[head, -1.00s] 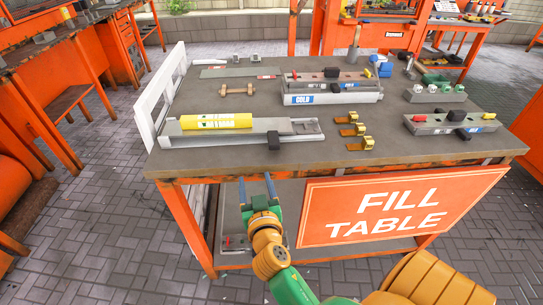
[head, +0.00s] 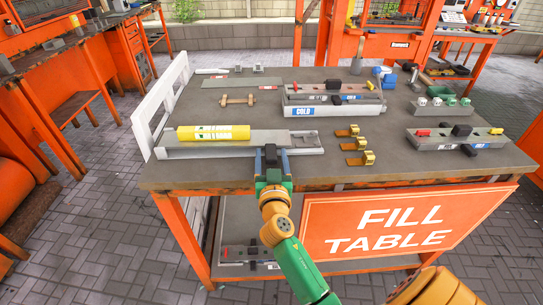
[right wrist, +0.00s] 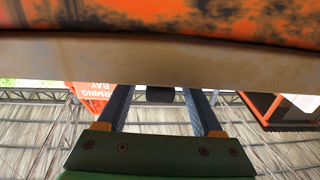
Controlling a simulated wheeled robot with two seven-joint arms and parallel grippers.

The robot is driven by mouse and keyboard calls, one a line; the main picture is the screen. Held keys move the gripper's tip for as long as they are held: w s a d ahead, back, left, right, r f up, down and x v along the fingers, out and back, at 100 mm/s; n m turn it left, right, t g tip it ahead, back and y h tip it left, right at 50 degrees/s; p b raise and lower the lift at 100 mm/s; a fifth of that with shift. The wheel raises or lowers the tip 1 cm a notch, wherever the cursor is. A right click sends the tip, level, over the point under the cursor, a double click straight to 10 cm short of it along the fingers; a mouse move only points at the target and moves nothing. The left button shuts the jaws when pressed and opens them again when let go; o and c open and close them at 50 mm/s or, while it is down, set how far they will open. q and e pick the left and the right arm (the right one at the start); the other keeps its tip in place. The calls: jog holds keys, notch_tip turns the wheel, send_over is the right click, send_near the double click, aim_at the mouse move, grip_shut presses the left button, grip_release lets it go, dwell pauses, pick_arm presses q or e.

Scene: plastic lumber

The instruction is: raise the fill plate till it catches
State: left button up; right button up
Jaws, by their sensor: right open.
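A grey fixture (head: 190,152) lies along the near left part of the table top. Its flat plate, which looks like the fill plate (head: 262,137), carries a yellow cylinder (head: 213,132) with a label. A dark block (head: 271,154) sticks out at the fixture's near side. My right gripper (head: 271,150) is open at the table's front edge, its blue fingers on either side of this block. In the right wrist view the block (right wrist: 160,95) shows between the two spread fingers; contact cannot be told. My left gripper is not in view.
The table's front edge (right wrist: 160,60) crosses close above the fingers in the right wrist view. Brass clips (head: 355,145) and a COLD block (head: 330,109) stand to the right. A white frame (head: 160,110) stands at the left edge.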

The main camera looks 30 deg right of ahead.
jog(key=shift+a, duration=0.1)
grip_shut()
dwell(1.2)
